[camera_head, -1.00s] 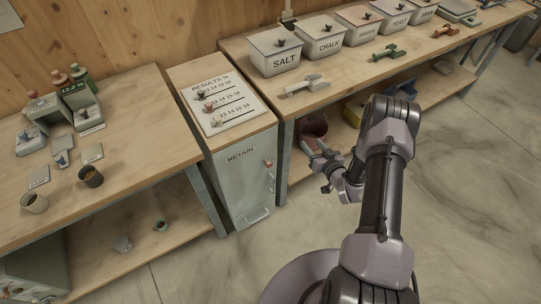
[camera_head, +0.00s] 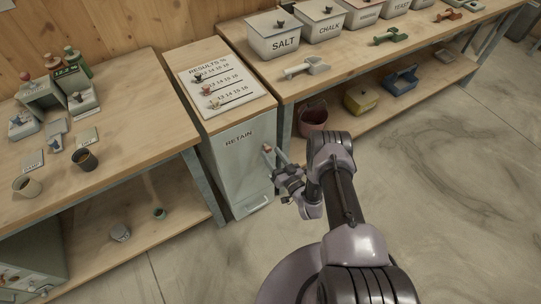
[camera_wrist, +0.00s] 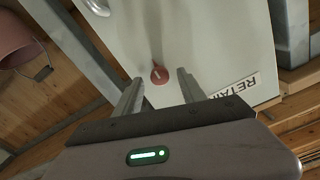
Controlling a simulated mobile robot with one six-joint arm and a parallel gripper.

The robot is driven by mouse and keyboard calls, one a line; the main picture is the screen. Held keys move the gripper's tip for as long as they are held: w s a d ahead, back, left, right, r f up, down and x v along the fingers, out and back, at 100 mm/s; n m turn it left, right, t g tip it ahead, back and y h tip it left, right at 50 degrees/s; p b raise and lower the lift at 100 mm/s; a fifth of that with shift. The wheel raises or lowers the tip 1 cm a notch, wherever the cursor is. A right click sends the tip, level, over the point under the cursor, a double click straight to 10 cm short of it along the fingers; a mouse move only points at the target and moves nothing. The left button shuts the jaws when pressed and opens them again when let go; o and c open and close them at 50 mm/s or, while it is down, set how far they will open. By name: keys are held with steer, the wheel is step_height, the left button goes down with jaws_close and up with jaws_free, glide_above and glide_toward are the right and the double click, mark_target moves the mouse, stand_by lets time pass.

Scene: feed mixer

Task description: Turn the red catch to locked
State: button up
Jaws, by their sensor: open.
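I cannot tell whether the fingers touch the catch.
A pale bar handle (camera_head: 258,204) is low on the cabinet. A bench (camera_head: 340,68) with labelled bins stands to the right, with a reddish bucket (camera_head: 312,116) on its lower shelf. A left bench (camera_head: 130,130) holds cups and devices. The floor at right is clear.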

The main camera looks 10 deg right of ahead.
steer(key=shift+x, duration=0.85)
jaws_close()
